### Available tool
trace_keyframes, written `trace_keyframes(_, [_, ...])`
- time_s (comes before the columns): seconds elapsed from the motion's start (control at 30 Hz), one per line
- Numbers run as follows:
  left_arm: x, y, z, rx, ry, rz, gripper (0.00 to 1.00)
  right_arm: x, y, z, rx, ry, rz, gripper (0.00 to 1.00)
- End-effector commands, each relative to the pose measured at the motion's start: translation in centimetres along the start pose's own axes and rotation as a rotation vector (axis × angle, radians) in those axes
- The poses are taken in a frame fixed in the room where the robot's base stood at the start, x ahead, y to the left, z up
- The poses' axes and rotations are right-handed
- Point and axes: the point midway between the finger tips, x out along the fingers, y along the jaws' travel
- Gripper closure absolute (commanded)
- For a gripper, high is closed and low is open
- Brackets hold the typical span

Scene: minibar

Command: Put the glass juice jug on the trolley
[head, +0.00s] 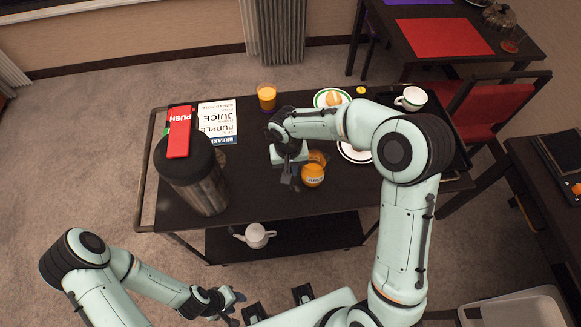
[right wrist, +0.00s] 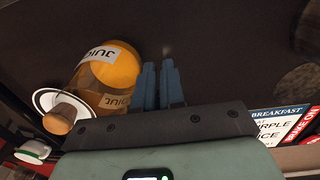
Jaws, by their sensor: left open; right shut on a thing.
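The glass juice jug (head: 313,174), filled with orange juice, is over the trolley's dark top (head: 255,195), right of my right gripper (head: 291,182). I cannot tell whether its base touches the top. In the right wrist view the jug (right wrist: 108,70) shows its JUICE label and cork stopper, left of the closely spaced fingers of my right gripper (right wrist: 162,85). That gripper is shut on the jug, at its side; the grasped part is hard to see. My left gripper (head: 236,305) is open and empty, in front of the trolley at lower left.
On the trolley stand a large dark canister (head: 197,180), a breakfast juice sign (head: 218,122), a glass of orange juice (head: 267,97), plates (head: 353,154) and a white cup (head: 411,99). A white teapot (head: 255,236) is on the lower shelf. The top's front middle is clear.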

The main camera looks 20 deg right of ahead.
Motion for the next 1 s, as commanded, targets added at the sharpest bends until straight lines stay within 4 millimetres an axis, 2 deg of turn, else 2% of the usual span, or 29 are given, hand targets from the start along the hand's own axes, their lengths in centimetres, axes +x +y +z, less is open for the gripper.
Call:
trace_keyframes(0.03, [0.1, -0.1, 0.1, 0.0, -0.001, 0.0, 0.57, 0.1, 0.0, 0.1, 0.0, -0.001, 0.0, 0.81])
trace_keyframes(0.1, [0.1, 0.0, 0.0, 0.0, -0.001, 0.0, 0.57, 0.1, 0.0, 0.0, 0.0, -0.001, 0.0, 0.65])
trace_keyframes(0.37, [0.0, 0.0, 0.0, 0.0, 0.0, 0.0, 0.57, 0.0, 0.0, 0.0, 0.0, -0.001, 0.0, 0.65])
trace_keyframes(0.47, [-0.5, 0.2, -0.2, 0.001, 0.003, 0.001, 0.57, -0.6, 0.0, -0.1, 0.0, 0.001, 0.0, 0.65])
trace_keyframes(0.57, [-0.4, 0.2, -0.2, 0.001, 0.003, 0.001, 0.57, -1.8, 0.0, -0.1, 0.0, 0.003, -0.001, 0.65])
trace_keyframes(0.8, [-0.9, 0.5, -0.4, 0.002, 0.006, 0.002, 0.57, -7.0, -0.1, -0.1, 0.0, 0.006, -0.003, 0.65])
trace_keyframes(1.0, [-1.3, 0.7, -0.6, 0.003, 0.009, 0.003, 0.57, -10.6, -0.1, -0.1, 0.0, 0.003, -0.002, 0.65])
